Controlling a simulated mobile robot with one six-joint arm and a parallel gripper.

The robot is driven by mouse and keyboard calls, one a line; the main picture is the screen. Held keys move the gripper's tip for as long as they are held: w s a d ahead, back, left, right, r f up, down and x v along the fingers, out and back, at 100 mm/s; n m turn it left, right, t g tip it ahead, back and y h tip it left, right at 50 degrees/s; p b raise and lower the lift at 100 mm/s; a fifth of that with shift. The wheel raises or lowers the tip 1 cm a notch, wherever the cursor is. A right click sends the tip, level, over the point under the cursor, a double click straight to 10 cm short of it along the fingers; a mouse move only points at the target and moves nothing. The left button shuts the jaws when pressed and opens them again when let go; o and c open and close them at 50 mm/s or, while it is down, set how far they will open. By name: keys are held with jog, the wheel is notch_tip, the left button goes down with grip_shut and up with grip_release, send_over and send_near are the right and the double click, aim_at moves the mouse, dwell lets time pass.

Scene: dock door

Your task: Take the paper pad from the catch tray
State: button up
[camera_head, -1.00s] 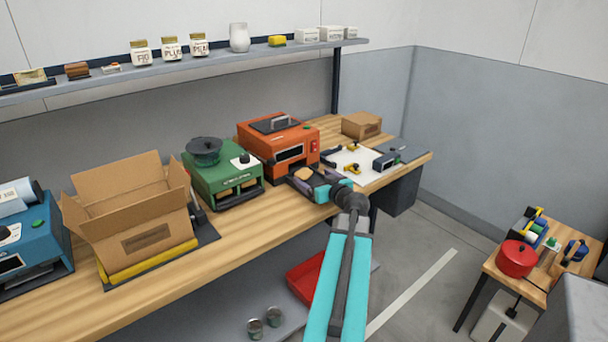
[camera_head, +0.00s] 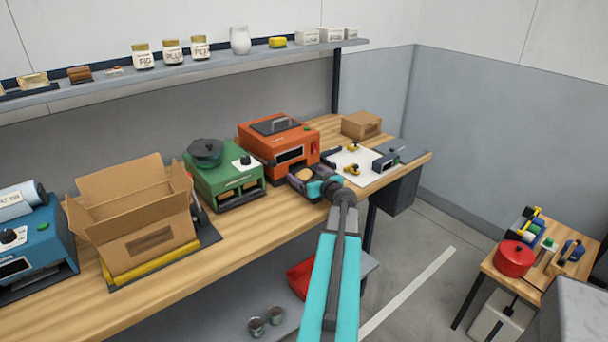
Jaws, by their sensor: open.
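The orange machine (camera_head: 278,145) stands on the wooden bench, with a dark catch tray (camera_head: 296,189) at its front. A tan, rounded piece (camera_head: 305,174) lies in the tray; it may be the paper pad, but it is too small to be sure. My gripper (camera_head: 314,187) is at the tray's front right, close to the tan piece. Its jaws are open and small in view, partly hidden by the wrist. I cannot tell whether they touch the tray. The tan piece appears outside the jaws.
A green machine (camera_head: 224,181) and an open cardboard box (camera_head: 135,215) stand to the left. A white sheet (camera_head: 352,176) with small yellow-and-black items and a grey device (camera_head: 385,163) lie to the right. A shelf (camera_head: 180,71) with jars runs above. The bench's front strip is clear.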

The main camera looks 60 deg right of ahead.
dwell(0.5)
jog(key=c, duration=1.1)
jog(key=shift+r, duration=0.15)
jog(key=shift+r+b, duration=0.55)
jog(key=shift+r, duration=0.55)
jog(key=b+v, duration=0.1)
jog(key=v, duration=0.3)
jog(key=b+v, duration=0.1)
jog(key=v, duration=0.4)
jog(key=d+b+v, duration=0.1)
jog(key=b+v, duration=0.1)
jog(key=v, duration=0.2)
jog(key=shift+s+a+f, duration=0.1)
jog(key=shift+s+f, duration=0.15)
jog(key=shift+s, duration=0.25)
jog(key=shift+s+b, duration=0.25)
jog(key=shift+b, duration=0.2)
jog(key=shift+f+b, duration=0.1)
jog(key=shift+b, duration=0.6)
jog(key=b, duration=0.3)
jog(key=shift+s+a, duration=0.1)
jog(key=shift+s, duration=0.3)
jog(key=shift+c, duration=0.2)
